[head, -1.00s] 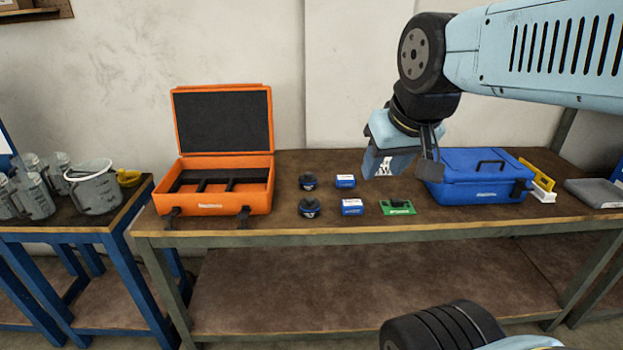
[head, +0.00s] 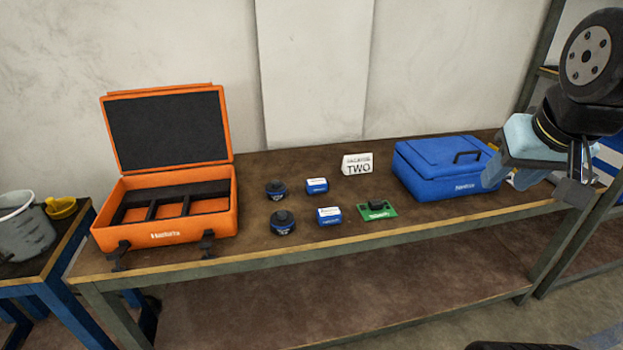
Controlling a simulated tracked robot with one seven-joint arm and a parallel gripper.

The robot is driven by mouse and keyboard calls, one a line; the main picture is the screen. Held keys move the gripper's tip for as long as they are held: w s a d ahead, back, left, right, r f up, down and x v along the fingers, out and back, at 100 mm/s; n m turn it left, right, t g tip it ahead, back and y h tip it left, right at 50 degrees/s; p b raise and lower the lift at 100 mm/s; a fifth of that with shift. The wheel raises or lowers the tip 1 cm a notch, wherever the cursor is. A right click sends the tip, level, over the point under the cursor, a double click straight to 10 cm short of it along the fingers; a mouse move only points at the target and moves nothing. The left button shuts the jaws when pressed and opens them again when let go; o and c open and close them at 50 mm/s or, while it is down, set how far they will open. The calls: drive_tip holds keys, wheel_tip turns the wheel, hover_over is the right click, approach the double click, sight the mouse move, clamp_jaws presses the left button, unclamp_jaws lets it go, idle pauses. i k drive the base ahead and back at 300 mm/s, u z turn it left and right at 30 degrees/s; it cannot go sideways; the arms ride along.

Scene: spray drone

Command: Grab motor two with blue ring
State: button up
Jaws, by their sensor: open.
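Two dark round motors with blue rings lie on the brown workbench, one behind the other. The rear motor (head: 276,190) is right of the orange case. The front motor (head: 283,223) is nearer the bench's front edge. I cannot read which number either one bears. My gripper (head: 535,180) is at the far right, beside the blue case, well away from both motors. It is open, with nothing seen between its fingers.
The open orange case (head: 212,222) with empty dark compartments stands left of the motors. Two blue-and-white boxes, rear (head: 317,186) and front (head: 329,216), and a green board (head: 377,210) lie right of them. A closed blue case (head: 440,170) stands between these and my gripper.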

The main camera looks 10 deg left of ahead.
sight(275, 189)
drive_tip(key=u, duration=0.2)
drive_tip(key=i, duration=0.15)
drive_tip(key=z, duration=1.85)
drive_tip(key=k, duration=2.4)
drive_tip(key=u, duration=1.15)
drive_tip(key=i, duration=1)
drive_tip(key=u, duration=0.05)
